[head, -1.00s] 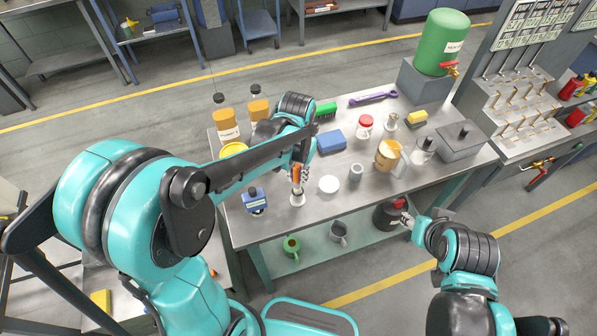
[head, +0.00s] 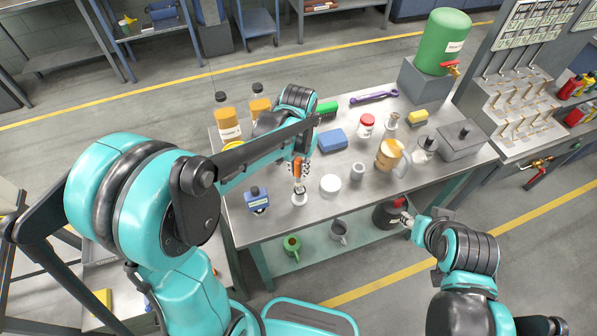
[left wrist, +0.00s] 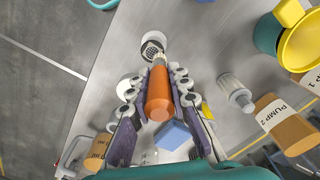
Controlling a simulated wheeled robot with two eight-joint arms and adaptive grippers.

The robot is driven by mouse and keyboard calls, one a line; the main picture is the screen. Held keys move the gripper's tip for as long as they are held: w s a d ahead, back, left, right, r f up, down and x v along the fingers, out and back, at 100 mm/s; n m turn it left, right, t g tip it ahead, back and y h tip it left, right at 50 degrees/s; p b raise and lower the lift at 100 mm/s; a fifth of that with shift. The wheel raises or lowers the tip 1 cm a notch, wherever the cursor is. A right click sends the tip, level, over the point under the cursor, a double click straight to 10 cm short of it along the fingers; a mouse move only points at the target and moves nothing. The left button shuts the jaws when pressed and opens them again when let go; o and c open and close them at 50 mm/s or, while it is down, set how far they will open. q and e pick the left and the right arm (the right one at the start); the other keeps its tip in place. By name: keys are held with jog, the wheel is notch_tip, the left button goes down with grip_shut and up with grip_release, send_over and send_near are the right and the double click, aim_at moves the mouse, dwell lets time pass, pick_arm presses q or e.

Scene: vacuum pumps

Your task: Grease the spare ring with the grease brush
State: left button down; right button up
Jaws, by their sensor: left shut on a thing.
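My left gripper (head: 300,166) is shut on the grease brush, whose orange handle (left wrist: 159,95) lies between the finger pads in the left wrist view. The brush points down in the head view, its tip at a small pale round piece (head: 299,199) near the table's front edge. This piece shows as a white rim with a dark centre (left wrist: 152,44) in the left wrist view. It may be the spare ring; I cannot tell whether the bristles touch it. My right gripper (head: 406,219) is low at the table's front, its fingers too small to read.
Two orange pump bottles (head: 228,124) stand at the back left.

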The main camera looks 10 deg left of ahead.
aim_at(300, 161)
pick_arm(q)
jog(key=shift+w+a+r, duration=0.1)
jog(key=shift+w+r, duration=0.05)
jog(key=shift+r, duration=0.65)
jog(key=shift+s+d+r+p, duration=0.3)
jog(key=shift+r+p, duration=0.1)
jog(key=shift+r, duration=0.15)
jog(key=shift+s+d+r+p, duration=0.2)
jog(key=shift+s+r+p, duration=0.15)
jog(key=shift+r, duration=0.2)
jog(key=shift+r+p, duration=0.35)
jog(key=shift+w+a+r+p, duration=0.25)
jog(key=shift+w+r+p, duration=0.15)
jog(key=shift+r+p, duration=0.2)
jog(key=shift+r, duration=0.35)
jog(key=shift+s+d+r+p, duration=0.15)
jog(key=shift+s+r+p, duration=0.1)
jog(key=shift+r+p, duration=0.3)
jog(key=shift+f, duration=0.1)
pick_arm(e)
jog(key=r, duration=0.1)
jog(key=s+r, duration=0.1)
jog(key=r, duration=0.3)
jog(key=shift+s+d, duration=0.2)
jog(key=shift+s, duration=0.2)
pick_arm(q)
jog(key=shift+w, duration=0.1)
